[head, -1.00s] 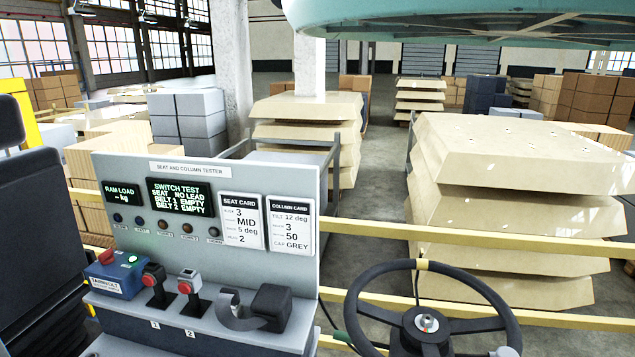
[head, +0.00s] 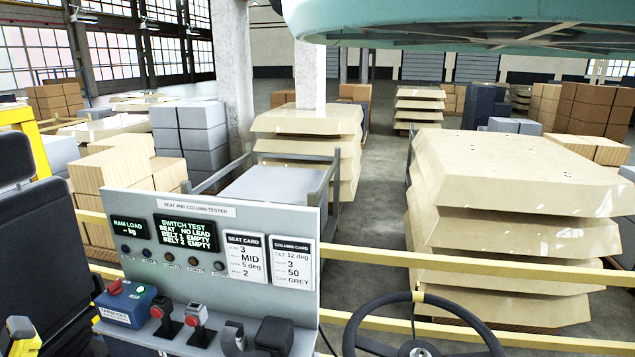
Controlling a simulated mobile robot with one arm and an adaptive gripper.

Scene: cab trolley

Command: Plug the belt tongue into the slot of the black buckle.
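Two belt buckles with red tops stand on short stalks on the ledge of the grey tester. The left one is the black buckle (head: 161,312); the right one (head: 197,318) looks paler grey. Their slots are too small to make out. The tester's screen (head: 186,233) reads BELT 1 EMPTY, BELT 2 EMPTY and SEAT NO LEAD. I cannot make out a belt tongue.
A black seat (head: 48,255) stands at left, a steering wheel (head: 425,300) at right. Yellow rails (head: 470,265) run behind.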

